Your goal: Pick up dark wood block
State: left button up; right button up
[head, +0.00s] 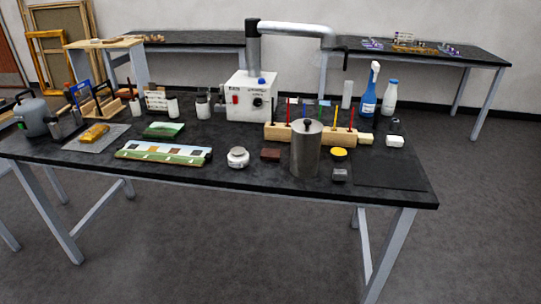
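A small dark reddish-brown wood block (270,154) lies flat on the black worktable (245,186). It sits between a small round silver-lidded jar (238,157) on its left and a tall metal canister (305,150) on its right. Nothing covers the block from this viewpoint. Neither of my grippers shows in the head view.
Behind the block stands a light wood rack (283,133) holding several coloured tools. A grey block (340,175) and a yellow disc (339,152) are right of the canister. The front table strip is clear.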

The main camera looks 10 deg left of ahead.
aim_at(272, 154)
jog(key=i+j, duration=0.25)
jog(key=i, duration=0.25)
jog(key=i+j, duration=0.3)
jog(key=i, duration=0.2)
jog(key=i+j, duration=0.25)
jog(key=i, duration=0.2)
